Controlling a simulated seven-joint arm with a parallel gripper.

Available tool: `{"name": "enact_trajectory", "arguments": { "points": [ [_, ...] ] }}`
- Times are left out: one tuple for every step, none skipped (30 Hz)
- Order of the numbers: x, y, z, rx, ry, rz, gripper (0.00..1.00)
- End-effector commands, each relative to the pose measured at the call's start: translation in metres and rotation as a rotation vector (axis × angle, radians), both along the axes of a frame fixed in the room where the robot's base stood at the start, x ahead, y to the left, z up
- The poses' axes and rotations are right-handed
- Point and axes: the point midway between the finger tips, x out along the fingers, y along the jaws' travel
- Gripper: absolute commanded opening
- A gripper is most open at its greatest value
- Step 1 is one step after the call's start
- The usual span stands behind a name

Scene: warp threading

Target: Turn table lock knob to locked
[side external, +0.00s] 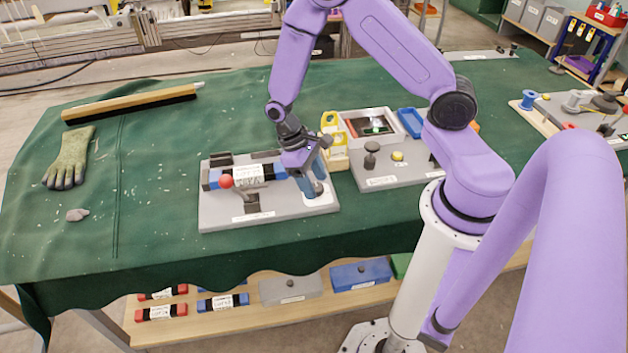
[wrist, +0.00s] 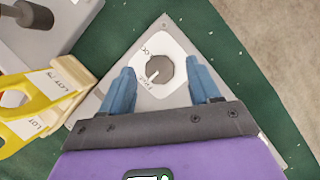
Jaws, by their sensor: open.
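In the wrist view the lock knob (wrist: 160,69) is a dark grey, many-sided dial on a white round-cornered label plate (wrist: 178,99). A pale pointer line on it runs toward the lower left, near the lettering that seems to read FREE. Other lettering, apparently LOCK, is at its upper left. My gripper (wrist: 161,68) is open, with one blue finger on each side of the knob and gaps to both.
On the same board a red-ball lever (side external: 226,182) and a blue-ended block with a white label (side external: 249,175) stand left of my gripper. A yellow tagged holder (side external: 334,148) is close behind on the right. A second grey board (side external: 385,178) lies further right.

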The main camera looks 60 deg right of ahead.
Motion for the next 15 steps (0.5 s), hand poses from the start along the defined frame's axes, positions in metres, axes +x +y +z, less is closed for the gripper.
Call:
{"name": "enact_trajectory", "arguments": {
  "points": [
    [-0.0015,-0.0004,-0.0026,0.0,0.002,0.0,0.62],
    [-0.0018,-0.0004,-0.0035,0.0,0.001,0.0,0.62],
    [-0.0021,-0.0004,-0.0042,0.0,0.001,0.0,0.62],
    [-0.0022,-0.0004,-0.0046,0.0,0.001,0.0,0.62],
    [-0.0023,-0.0004,-0.0048,0.0,0.001,0.0,0.62],
    [-0.0022,-0.0004,-0.0049,0.0,0.0,0.0,0.62],
    [-0.0022,-0.0004,-0.0049,0.0,0.0,0.0,0.62],
    [-0.0022,-0.0004,-0.0049,0.0,0.0,0.0,0.62],
    [-0.0022,-0.0004,-0.0048,0.0,0.0,0.0,0.62],
    [-0.0022,-0.0004,-0.0048,0.0,0.0,0.0,0.62],
    [-0.0021,-0.0004,-0.0047,0.0,0.0,0.0,0.62],
    [-0.0021,-0.0004,-0.0047,0.0,0.0,0.0,0.49],
    [-0.0021,-0.0004,-0.0047,0.0,0.0,0.0,0.39],
    [-0.0021,-0.0005,-0.0046,0.0,0.0,0.0,0.29],
    [-0.0021,-0.0004,-0.0046,0.0,0.0,0.0,0.16]
  ]
}}
